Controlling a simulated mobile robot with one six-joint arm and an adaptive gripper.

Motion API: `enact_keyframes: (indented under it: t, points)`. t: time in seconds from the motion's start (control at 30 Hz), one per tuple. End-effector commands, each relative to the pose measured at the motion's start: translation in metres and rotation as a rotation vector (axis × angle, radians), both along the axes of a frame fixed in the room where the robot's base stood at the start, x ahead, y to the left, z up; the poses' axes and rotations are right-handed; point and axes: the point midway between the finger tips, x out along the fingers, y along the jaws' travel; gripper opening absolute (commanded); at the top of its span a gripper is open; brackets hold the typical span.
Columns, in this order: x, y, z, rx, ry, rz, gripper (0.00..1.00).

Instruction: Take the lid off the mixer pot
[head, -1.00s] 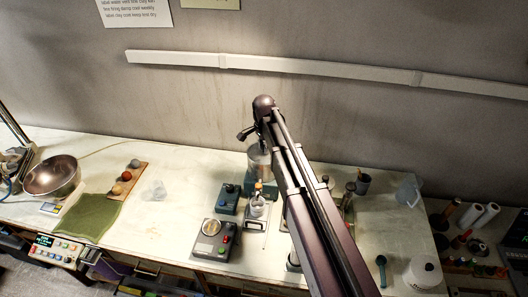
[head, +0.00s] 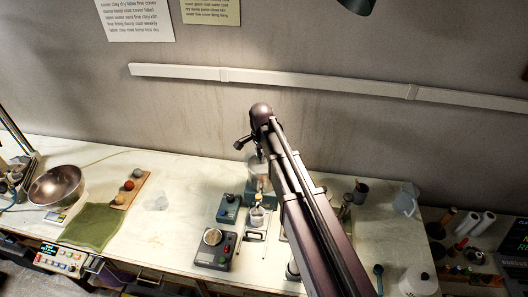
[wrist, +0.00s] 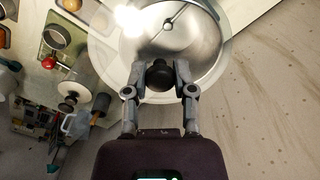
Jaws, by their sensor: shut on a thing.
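In the wrist view my gripper (wrist: 159,80) is shut on the black knob (wrist: 160,75) of the silver lid (wrist: 198,32). The lid is round and shiny, with a slot in its top. The pale, see-through rim of the mixer pot (wrist: 101,58) shows around the lid's left side. I cannot tell whether the lid is seated on the pot or slightly raised. In the head view the pot (head: 252,173) stands at the back of the bench, partly hidden by my arm.
A clear jug (head: 405,199) stands right. The wall is close behind.

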Motion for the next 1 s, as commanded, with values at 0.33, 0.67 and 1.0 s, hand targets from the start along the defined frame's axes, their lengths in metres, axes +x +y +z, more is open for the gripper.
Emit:
enact_keyframes:
  t: [0.33,0.67,1.0]
  points:
    - [-0.080,0.030,0.008,0.000,0.000,0.002,0.00]
    - [-0.119,0.048,0.011,0.000,0.000,0.001,0.00]
    - [-0.126,0.052,0.012,0.000,0.000,-0.001,0.00]
